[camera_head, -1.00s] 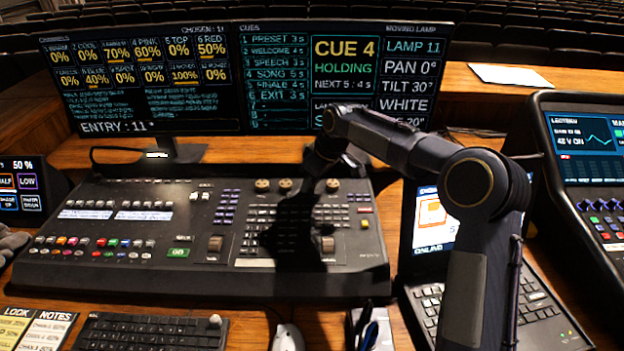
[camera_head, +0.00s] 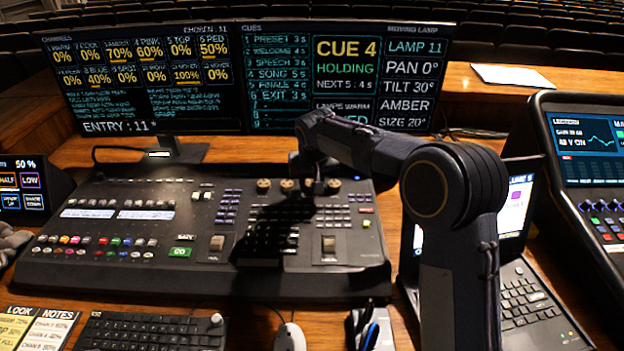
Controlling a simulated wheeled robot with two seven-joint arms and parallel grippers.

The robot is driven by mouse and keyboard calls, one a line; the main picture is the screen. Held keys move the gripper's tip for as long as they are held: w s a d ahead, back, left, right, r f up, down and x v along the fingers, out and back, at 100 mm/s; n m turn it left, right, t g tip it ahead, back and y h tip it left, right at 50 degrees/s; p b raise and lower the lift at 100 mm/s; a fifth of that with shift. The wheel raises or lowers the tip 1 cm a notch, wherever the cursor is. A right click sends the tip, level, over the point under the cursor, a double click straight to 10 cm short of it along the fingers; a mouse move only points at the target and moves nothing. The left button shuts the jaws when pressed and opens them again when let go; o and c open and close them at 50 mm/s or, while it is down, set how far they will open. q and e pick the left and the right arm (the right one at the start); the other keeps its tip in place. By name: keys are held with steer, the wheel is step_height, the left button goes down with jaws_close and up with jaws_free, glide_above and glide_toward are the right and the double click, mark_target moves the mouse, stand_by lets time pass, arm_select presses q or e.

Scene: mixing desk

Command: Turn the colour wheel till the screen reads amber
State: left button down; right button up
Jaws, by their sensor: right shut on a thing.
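The moving lamp panel on the right-hand screen (camera_head: 408,80) reads LAMP 11, PAN 0°, TILT 30°, AMBER, SIZE 20°. A row of small round wheels runs along the back of the mixing desk (camera_head: 150,262). Two brass-topped wheels (camera_head: 275,186) stand to the left of my right gripper (camera_head: 309,186), and another (camera_head: 333,185) stands just to its right. My right gripper points down into this row and is shut on a wheel, taken to be the colour wheel, which is mostly hidden under it. My left gripper is not in view.
A laptop (camera_head: 530,300) stands right of the desk, partly behind my right arm. A console (camera_head: 590,180) stands at far right. A keyboard (camera_head: 150,332), a mouse (camera_head: 289,337) and a pen holder (camera_head: 365,330) lie in front. White paper (camera_head: 512,77) lies behind.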

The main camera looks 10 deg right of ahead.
mark_target(310, 198)
steer(key=shift+a+r+m+h, duration=0.1)
steer(key=shift+m+h, duration=0.3)
steer(key=shift+m, duration=0.8)
steer(key=o, duration=1)
steer(key=v, duration=0.7)
steer(key=shift+a+r, duration=0.1)
steer(key=shift+r, duration=0.25)
steer(key=shift+s+f, duration=0.1)
steer(key=shift+s, duration=0.05)
